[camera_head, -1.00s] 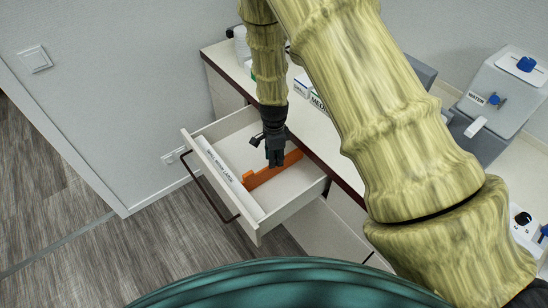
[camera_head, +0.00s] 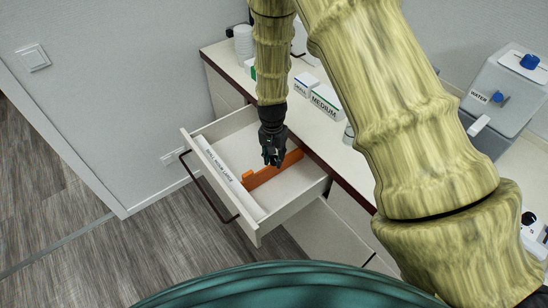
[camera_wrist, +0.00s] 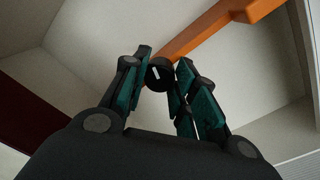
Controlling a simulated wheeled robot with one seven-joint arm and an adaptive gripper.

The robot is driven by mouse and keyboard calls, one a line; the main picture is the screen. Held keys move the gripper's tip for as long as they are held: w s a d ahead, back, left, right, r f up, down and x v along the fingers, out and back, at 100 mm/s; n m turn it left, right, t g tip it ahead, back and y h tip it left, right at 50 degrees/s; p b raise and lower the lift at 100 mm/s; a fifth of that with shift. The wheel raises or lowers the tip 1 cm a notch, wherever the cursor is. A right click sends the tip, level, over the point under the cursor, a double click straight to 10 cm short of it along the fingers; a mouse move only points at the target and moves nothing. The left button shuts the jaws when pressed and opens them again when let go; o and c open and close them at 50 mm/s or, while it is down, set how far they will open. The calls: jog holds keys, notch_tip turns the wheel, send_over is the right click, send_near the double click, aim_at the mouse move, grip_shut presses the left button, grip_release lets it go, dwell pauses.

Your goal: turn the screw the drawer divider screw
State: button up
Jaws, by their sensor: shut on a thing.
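An orange divider (camera_head: 262,174) lies across the inside of the open white drawer (camera_head: 240,228). In the wrist view the divider (camera_wrist: 215,28) runs from behind my fingertips up to the right. A round black screw head (camera_wrist: 158,75) with a white mark sits at the divider's near end. My gripper (camera_head: 272,163) points down into the drawer over the divider. In the wrist view my gripper (camera_wrist: 161,78) has its fingers on both sides of the screw head, shut on it. The screw is hidden behind the gripper in the head view.
The drawer's dark handle (camera_head: 205,190) is at its front. White boxes (camera_head: 326,100), cups (camera_head: 243,42) and a water dispenser (camera_head: 500,95) stand on the counter. The wall is at the left.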

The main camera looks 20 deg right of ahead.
aim_at(273, 159)
jog(key=n, duration=0.3)
jog(key=shift+n, duration=0.3)
jog(key=shift+n+b, duration=0.35)
jog(key=shift+n, duration=1.55)
jog(key=o, duration=1.1)
jog(key=shift+c, duration=0.2)
jog(key=shift+r, duration=0.1)
notch_tip(273, 159, up, 12)
jog(key=shift+a, duration=0.2)
